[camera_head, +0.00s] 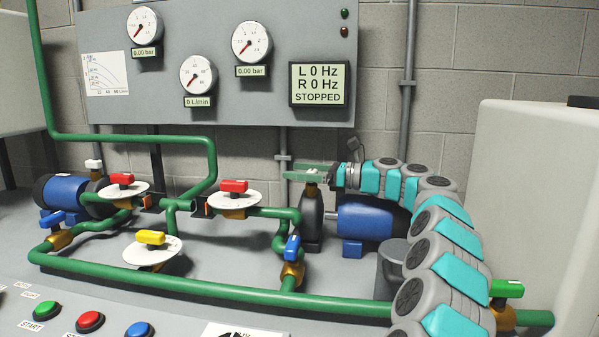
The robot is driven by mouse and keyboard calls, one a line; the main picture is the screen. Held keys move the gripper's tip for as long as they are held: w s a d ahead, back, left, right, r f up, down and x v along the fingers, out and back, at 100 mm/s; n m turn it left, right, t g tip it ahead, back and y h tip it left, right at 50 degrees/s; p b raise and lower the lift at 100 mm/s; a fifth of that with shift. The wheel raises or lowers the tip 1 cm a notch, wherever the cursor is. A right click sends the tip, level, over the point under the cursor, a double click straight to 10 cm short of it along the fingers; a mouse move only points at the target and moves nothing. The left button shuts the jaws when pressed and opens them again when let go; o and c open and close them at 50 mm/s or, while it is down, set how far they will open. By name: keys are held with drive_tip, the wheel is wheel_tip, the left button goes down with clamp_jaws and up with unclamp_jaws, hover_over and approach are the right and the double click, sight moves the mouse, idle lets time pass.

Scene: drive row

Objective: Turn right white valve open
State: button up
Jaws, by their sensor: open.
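My arm reaches in from the lower right. My gripper (308,172) is open above the dark upright fitting (311,215) of the right pump. The right white valve handle (312,171) shows only in part there, at the top of that fitting, between or just behind the gripper's pale green fingers. I cannot tell whether the fingers touch it. The left white valve handle (93,164) stands on the left pump (68,195), well away from my gripper. The display (319,84) reads L 0 Hz, R 0 Hz, STOPPED.
Red valves (234,186) (122,179), a yellow valve (151,238) and blue valves (292,248) (52,219) sit on green pipes left of my arm. A green valve (507,289) is at the lower right. A pale box (545,200) stands at the right.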

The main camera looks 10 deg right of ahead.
sight(317, 172)
drive_tip(key=shift+d, duration=0.1)
drive_tip(key=shift+v, duration=3.8)
